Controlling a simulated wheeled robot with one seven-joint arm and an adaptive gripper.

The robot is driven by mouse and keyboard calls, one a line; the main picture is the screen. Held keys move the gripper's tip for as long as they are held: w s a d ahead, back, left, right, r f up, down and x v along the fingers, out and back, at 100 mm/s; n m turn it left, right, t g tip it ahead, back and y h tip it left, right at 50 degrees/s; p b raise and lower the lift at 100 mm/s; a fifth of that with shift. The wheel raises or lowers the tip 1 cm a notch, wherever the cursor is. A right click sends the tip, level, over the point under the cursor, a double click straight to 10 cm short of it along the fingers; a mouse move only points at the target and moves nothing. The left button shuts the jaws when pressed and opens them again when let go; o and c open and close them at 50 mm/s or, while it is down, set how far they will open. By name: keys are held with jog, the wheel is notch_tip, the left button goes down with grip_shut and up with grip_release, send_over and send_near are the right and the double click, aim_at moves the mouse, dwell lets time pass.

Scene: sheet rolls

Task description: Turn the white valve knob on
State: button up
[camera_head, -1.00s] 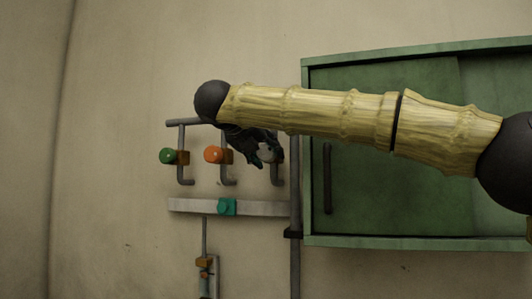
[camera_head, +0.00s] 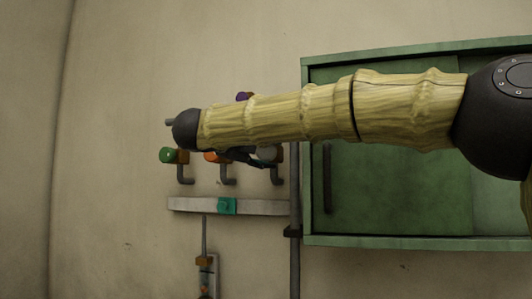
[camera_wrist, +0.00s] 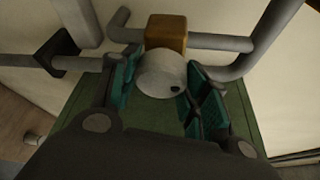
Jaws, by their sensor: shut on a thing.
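The white valve knob (camera_wrist: 160,72) sits on a brown valve body (camera_wrist: 166,32) on a grey pipe, in the middle of the wrist view. It shows partly in the head view (camera_head: 267,154), just below my forearm. My gripper (camera_wrist: 161,86) has its teal-padded fingers on both sides of the knob and is shut on it. A small dark spot shows near the knob's lower right edge. In the head view my gripper (camera_head: 240,158) is mostly hidden behind my arm.
A green knob (camera_head: 167,155) and an orange knob (camera_head: 211,156) are to the left. A purple part (camera_head: 244,96) shows above my arm. A teal fitting (camera_head: 227,206) is on the pale bar below. A green cabinet (camera_head: 405,215) stands to the right, beyond a vertical pipe (camera_head: 295,264).

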jog(key=shift+n, duration=0.6)
jog(key=shift+t, duration=0.3)
jog(key=o, duration=1)
jog(key=shift+s, duration=0.1)
jog(key=v, duration=1.2)
jog(key=shift+a, duration=0.15)
